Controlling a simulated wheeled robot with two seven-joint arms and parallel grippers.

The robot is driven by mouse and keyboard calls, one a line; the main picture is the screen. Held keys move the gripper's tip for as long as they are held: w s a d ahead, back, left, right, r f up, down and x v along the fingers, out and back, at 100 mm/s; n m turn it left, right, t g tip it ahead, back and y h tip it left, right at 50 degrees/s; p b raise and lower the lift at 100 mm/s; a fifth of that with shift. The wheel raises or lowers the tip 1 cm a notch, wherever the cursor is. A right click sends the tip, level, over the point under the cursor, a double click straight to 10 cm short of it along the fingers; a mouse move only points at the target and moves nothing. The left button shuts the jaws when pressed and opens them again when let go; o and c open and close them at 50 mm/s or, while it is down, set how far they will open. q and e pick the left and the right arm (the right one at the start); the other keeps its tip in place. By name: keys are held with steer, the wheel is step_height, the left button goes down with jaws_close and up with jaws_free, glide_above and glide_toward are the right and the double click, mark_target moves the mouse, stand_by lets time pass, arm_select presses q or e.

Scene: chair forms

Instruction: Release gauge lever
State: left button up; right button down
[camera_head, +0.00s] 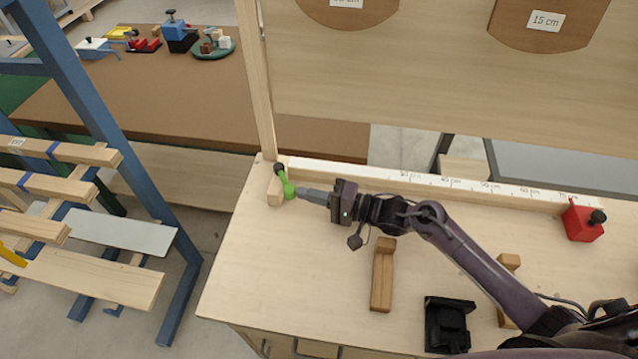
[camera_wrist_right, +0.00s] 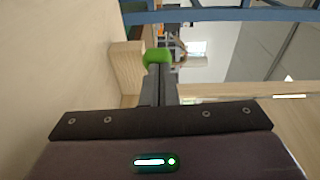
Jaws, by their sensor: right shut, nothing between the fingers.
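The gauge lever (camera_head: 286,183) is green with a black knob (camera_head: 279,169) and sits at the left end of the white measuring rule (camera_head: 440,181). A small wooden block (camera_head: 274,190) stands beside it. My right gripper (camera_head: 297,191) is shut and empty, with its fingertips at the lower green end of the lever; whether they touch it I cannot tell. In the right wrist view the shut fingers (camera_wrist_right: 157,72) point at the green part (camera_wrist_right: 157,56), with the wooden block (camera_wrist_right: 127,65) to its left. My left gripper is not in view.
A red block with a black knob (camera_head: 583,222) sits at the rule's right end. Wooden pieces (camera_head: 382,275) and a black holder (camera_head: 447,322) stand on the bench (camera_head: 270,290). A blue rack with timber (camera_head: 75,95) stands to the left. The bench's left front area is clear.

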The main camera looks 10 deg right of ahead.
steer(key=b+v, duration=0.1)
steer(key=v, duration=0.5)
steer(key=shift+s+d+f, duration=0.15)
steer(key=shift+d, duration=0.1)
steer(key=shift+s+d, duration=0.3)
steer(key=shift+d, duration=0.2)
